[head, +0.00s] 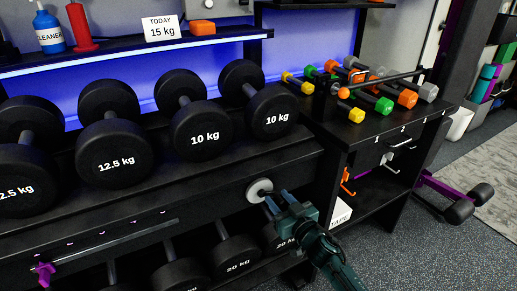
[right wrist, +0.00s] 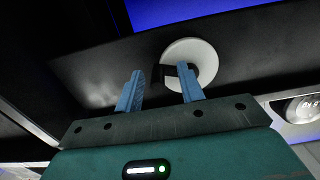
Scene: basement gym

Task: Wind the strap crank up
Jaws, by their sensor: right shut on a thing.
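The strap crank shows as a pale round disc (head: 260,190) on the dark front beam of the dumbbell rack. The disc (right wrist: 193,62) also shows in the right wrist view, with a short black handle (right wrist: 170,72) in front of it. My right gripper (head: 274,201) reaches up to the crank from the lower right. Its two blue fingers (right wrist: 161,88) are shut on the crank handle; the fingertips partly hide it. The strap itself cannot be made out for certain. My left gripper is not in view.
Heavy dumbbells (head: 202,130) line the rack above the beam, and more dumbbells (head: 237,255) lie below. A purple piece (head: 43,273) sits at the lower left rail. A black bench (head: 400,128) with small coloured dumbbells stands at right. Open floor (head: 400,260) lies at lower right.

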